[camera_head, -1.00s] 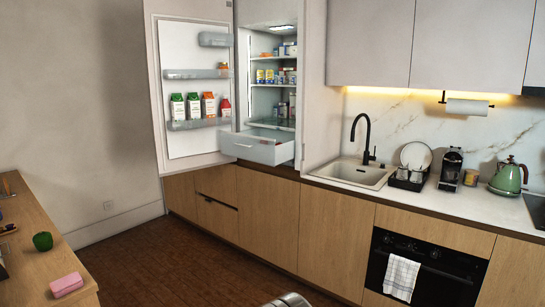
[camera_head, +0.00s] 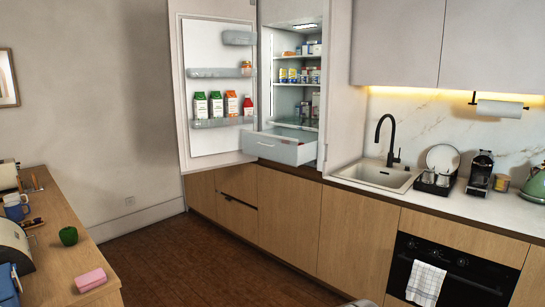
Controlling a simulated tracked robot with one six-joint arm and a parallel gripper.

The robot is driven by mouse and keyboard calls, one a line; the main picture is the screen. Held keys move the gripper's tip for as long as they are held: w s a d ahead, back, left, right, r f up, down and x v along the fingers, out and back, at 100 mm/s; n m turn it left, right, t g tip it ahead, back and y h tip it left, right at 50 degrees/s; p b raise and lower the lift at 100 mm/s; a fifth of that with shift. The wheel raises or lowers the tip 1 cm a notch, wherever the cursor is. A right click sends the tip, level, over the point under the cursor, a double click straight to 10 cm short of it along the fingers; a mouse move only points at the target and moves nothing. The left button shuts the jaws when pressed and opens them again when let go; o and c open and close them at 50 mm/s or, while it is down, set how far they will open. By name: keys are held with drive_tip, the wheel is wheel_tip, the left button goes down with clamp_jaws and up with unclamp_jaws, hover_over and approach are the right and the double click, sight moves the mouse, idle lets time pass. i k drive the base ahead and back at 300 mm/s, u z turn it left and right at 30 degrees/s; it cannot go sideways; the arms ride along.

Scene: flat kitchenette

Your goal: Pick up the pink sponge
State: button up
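The pink sponge (camera_head: 90,280) lies flat on the wooden counter (camera_head: 75,257) at the lower left, near the counter's right edge. A green bell pepper or similar green item (camera_head: 68,236) sits a little behind it. Nothing covers the sponge. My gripper cannot be made out; only a small grey rounded part, which may be my arm, shows at the bottom edge right of centre.
A bread bin (camera_head: 16,246), a blue mug (camera_head: 16,207) and other small items crowd the counter's left side. The fridge door (camera_head: 215,85) and its drawer (camera_head: 280,148) stand open. The brown floor (camera_head: 205,265) between the counters is clear.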

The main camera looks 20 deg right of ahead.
sight(86, 282)
drive_tip(key=z, duration=0.45)
drive_tip(key=i, duration=2.2)
drive_tip(key=u, duration=1.25)
